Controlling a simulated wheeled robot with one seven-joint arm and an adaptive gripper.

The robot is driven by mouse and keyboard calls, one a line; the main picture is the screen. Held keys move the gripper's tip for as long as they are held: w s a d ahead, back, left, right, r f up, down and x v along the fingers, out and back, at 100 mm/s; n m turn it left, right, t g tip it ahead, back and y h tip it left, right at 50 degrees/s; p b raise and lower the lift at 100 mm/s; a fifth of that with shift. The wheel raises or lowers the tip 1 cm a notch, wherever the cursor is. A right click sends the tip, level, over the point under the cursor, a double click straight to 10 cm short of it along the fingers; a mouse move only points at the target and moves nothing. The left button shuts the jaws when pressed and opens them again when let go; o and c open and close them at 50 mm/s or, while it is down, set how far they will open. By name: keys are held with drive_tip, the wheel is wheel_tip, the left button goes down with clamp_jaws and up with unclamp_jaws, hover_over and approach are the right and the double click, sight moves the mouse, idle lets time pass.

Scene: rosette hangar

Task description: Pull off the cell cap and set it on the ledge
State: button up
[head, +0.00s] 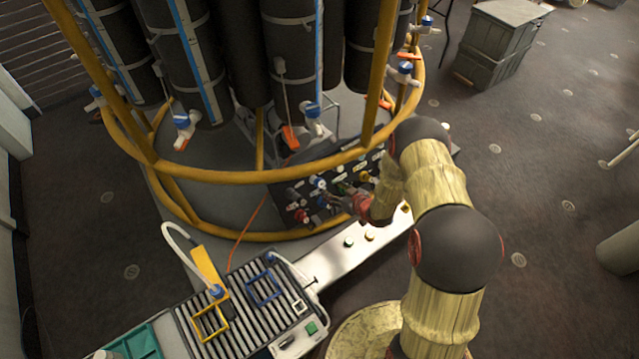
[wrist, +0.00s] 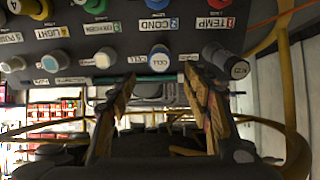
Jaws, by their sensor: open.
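In the wrist view a dark, labelled panel (wrist: 110,35) carries a row of round caps. A blue-rimmed, pale-faced cap (wrist: 160,58) marked CELL sits on the panel. My gripper (wrist: 157,84) is open around empty space, its fingertips just below and to either side of that cap in the picture. I cannot tell its depth gap to the cap. In the head view my gripper (head: 333,201) is at the panel (head: 290,196), and the cap cannot be told apart there. A narrow ledge (wrist: 115,79) runs along the panel's lower edge.
A dark cap (wrist: 240,68) sits close to the right fingertip, and a white cap (wrist: 104,59) left of the left one. A yellow ring rail (head: 230,177) passes near the arm. A white bench (head: 335,268) bears small knobs; a ribbed tray (head: 250,325) stands in front.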

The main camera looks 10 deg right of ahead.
sight(322, 184)
drive_tip(key=shift+w+f, duration=0.1)
drive_tip(key=b+x, duration=0.5)
drive_tip(key=x, duration=0.2)
drive_tip(key=shift+w+f, duration=0.25)
drive_tip(key=shift+w+a+f+b, duration=0.25)
drive_tip(key=shift+w+b, duration=0.15)
drive_tip(key=shift+w, duration=0.1)
idle(0.9)
drive_tip(key=c, duration=0.3)
clamp_jaws()
idle(0.4)
drive_tip(key=shift+s+r, duration=0.15)
drive_tip(key=shift+p+v, duration=1.65)
drive_tip(key=shift+v, duration=1.25)
